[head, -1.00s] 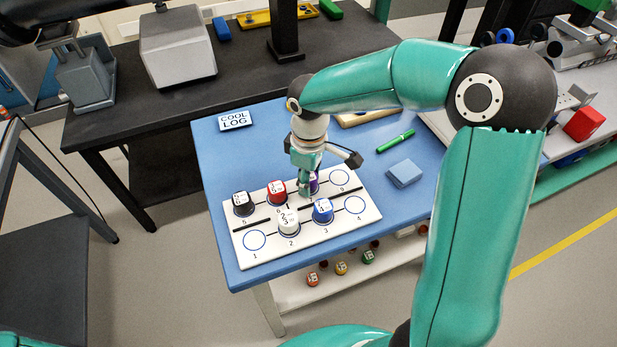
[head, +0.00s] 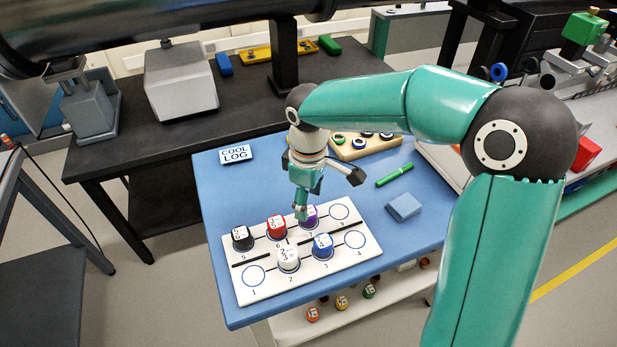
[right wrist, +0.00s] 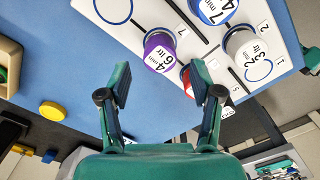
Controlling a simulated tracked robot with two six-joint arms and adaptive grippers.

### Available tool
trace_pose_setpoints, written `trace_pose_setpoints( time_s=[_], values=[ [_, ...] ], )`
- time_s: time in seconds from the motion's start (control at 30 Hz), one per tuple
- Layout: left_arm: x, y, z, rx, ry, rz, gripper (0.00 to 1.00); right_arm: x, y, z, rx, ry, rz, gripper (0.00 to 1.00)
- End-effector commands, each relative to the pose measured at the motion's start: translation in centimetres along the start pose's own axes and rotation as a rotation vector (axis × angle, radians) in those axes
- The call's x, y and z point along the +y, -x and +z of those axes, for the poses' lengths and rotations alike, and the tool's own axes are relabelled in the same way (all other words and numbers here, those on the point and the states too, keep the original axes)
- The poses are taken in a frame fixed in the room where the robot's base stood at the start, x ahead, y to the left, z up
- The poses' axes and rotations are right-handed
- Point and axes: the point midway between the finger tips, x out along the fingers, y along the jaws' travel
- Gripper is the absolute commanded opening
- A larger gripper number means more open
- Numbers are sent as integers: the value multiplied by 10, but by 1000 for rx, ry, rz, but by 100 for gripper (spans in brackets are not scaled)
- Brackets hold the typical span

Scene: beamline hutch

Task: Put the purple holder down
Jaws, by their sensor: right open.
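The purple holder (head: 311,219) stands upright on the white board (head: 343,263), at the back-row place marked 7. In the right wrist view the purple holder (right wrist: 158,52) shows its white label top, beyond my fingertips and clear of them. My right gripper (head: 301,211) is above and slightly to the left of it in the head view, pointing down. Its two fingers stand wide apart in the right wrist view (right wrist: 162,80) with nothing between them. My left gripper is not in view.
On the board are a black holder (head: 242,239), a red holder (head: 276,228), a white holder (head: 288,260) and a blue holder (head: 323,247). Circles 1, 4 and the back-right one are empty.

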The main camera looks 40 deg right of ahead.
Motion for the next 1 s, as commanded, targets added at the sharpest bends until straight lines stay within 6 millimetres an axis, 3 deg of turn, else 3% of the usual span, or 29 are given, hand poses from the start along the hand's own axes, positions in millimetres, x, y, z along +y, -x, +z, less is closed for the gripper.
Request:
trace_pose_setpoints(
  time_s=[0.2, 0.4, 1.0],
  values=[
    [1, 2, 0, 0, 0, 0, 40, 0, 44, 0, 3, 2, 1, 64],
    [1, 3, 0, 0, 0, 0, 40, 0, 65, 0, 2, 1, 0, 64],
    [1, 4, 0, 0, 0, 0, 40, 0, 68, 0, 0, 1, -1, 64]
  ],
)
